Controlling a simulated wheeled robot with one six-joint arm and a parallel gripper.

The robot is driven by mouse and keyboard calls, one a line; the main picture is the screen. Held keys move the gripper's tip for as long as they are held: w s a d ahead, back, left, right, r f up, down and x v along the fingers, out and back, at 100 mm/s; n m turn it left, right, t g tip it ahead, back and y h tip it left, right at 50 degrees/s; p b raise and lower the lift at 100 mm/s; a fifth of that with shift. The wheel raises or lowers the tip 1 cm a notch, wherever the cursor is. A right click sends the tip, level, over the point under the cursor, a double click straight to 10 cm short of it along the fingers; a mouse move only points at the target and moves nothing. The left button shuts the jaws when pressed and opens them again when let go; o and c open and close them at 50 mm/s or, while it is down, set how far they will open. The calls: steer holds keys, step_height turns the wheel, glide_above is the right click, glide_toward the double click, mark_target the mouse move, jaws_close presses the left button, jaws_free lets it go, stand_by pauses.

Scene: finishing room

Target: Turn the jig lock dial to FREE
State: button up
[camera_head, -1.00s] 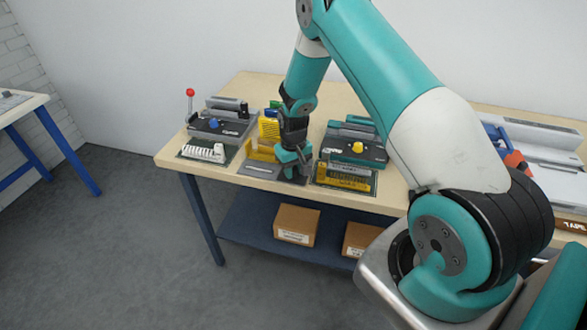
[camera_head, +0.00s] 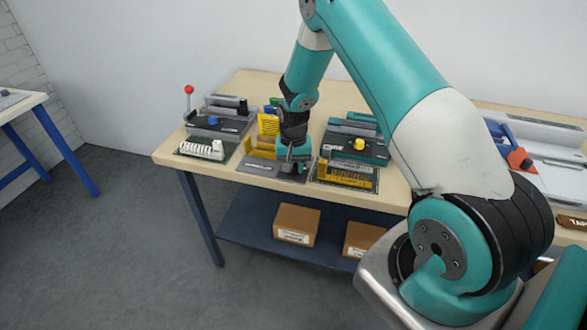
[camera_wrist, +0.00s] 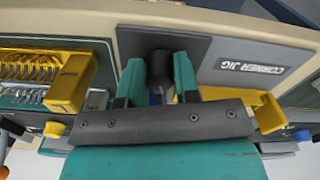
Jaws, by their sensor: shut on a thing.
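The jig lock dial (camera_wrist: 160,68) is a black round knob on the grey plate of the corner jig (camera_wrist: 225,52), seen in the wrist view. The plate's printed label reads CORNER JIG. My gripper (camera_wrist: 157,72) has one teal finger on each side of the dial and is shut on it. In the head view my gripper (camera_head: 291,166) is down at the right end of the jig plate (camera_head: 258,168) and hides the dial. No FREE mark or dial pointer can be made out. The jig's yellow fence (camera_wrist: 268,112) is behind the gripper in the wrist view.
A machine with a blue knob and a red-balled lever (camera_head: 188,90) stands to the left. Another with a yellow knob (camera_head: 359,144) and a yellow comb-like piece (camera_head: 348,174) is close on the right. The bench's front edge is near the gripper.

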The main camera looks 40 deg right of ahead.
steer(key=m+b, duration=0.2)
steer(key=m, duration=0.4)
steer(key=shift+m, duration=0.3)
steer(key=m+b, duration=0.1)
steer(key=m, duration=0.4)
steer(key=shift+m, duration=0.3)
steer(key=o, duration=0.9)
step_height(320, 180, up, 18)
steer(key=shift+f+b, duration=0.25)
steer(key=shift+b, duration=0.8)
